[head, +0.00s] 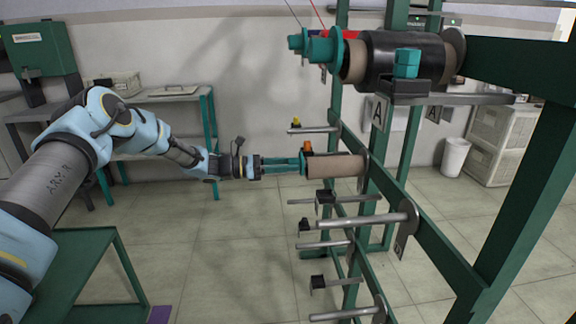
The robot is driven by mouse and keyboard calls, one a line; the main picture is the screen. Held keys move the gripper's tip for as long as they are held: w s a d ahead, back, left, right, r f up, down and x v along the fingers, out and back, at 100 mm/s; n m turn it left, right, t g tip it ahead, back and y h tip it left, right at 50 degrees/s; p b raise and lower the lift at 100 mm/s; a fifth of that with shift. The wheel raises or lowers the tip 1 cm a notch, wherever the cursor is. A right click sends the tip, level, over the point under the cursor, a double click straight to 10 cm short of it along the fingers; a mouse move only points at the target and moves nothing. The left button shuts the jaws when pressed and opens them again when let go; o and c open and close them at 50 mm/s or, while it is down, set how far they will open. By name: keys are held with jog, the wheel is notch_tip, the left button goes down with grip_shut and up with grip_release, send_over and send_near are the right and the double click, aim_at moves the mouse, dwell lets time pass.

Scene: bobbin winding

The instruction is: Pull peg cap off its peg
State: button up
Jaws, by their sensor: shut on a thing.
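My gripper (299,165) reaches in from the left, level with a brown tube (336,167) on a peg of the green rack. Its teal fingers meet the tube's left end, where a small teal peg cap (304,162) shows. The gripper is shut on the cap. The cap is small and partly hidden by the fingers, and any gap between cap and tube is too small to tell. The peg inside the tube is hidden.
The green rack (432,253) carries several bare metal pegs, such as a thick one (372,220) below the tube. A green table (75,262) stands at lower left. Open floor lies between.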

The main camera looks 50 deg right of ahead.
grip_shut()
dwell(0.3)
jog(key=shift+v, duration=3)
